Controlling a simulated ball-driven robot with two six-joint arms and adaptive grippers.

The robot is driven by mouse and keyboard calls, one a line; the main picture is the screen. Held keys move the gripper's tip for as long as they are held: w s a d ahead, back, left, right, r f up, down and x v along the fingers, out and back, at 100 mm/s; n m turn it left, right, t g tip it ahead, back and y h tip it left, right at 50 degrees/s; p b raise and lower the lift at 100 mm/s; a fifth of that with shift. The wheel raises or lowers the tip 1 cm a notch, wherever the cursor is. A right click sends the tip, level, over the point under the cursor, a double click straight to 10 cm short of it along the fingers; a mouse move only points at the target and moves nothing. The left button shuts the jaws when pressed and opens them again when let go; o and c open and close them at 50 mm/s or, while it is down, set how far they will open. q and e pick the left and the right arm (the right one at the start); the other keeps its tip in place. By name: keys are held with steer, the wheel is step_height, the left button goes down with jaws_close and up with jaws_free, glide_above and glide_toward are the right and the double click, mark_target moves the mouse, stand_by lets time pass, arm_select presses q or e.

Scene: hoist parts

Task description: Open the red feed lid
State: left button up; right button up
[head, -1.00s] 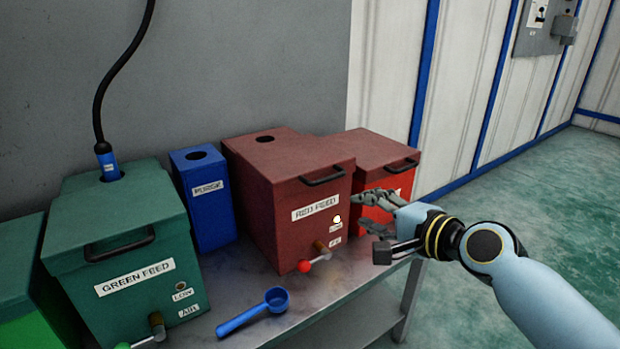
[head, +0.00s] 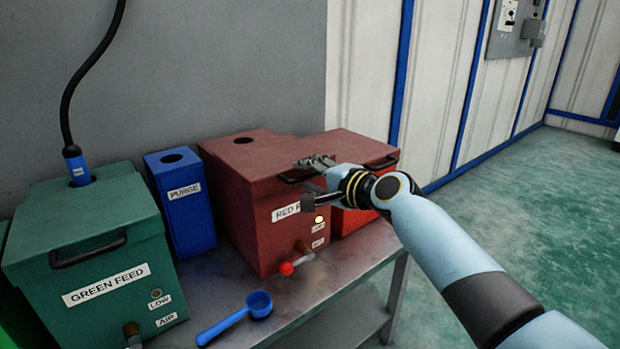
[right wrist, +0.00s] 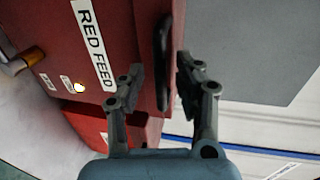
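The red feed box (head: 243,215) stands on the table with its dark red lid (head: 255,155) closed. The lid's black handle (head: 287,178) is on the front edge, partly hidden by my right gripper (head: 316,178). In the right wrist view, my right gripper (right wrist: 158,82) is open, its two fingers apart on either side of the handle (right wrist: 162,50). The fingers do not appear closed on it. The RED FEED label (right wrist: 95,45) shows beside them. My left gripper is not in view.
A green feed box (head: 90,235) with a hose in its top and a blue PURGE box (head: 182,205) stand to the left. A blue scoop (head: 235,318) lies in front on the table (head: 330,285). Another red box (head: 352,220) stands close on the right.

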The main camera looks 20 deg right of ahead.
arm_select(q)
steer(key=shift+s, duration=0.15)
arm_select(e)
steer(key=shift+c, duration=0.2)
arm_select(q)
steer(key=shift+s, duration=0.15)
arm_select(e)
jaws_close()
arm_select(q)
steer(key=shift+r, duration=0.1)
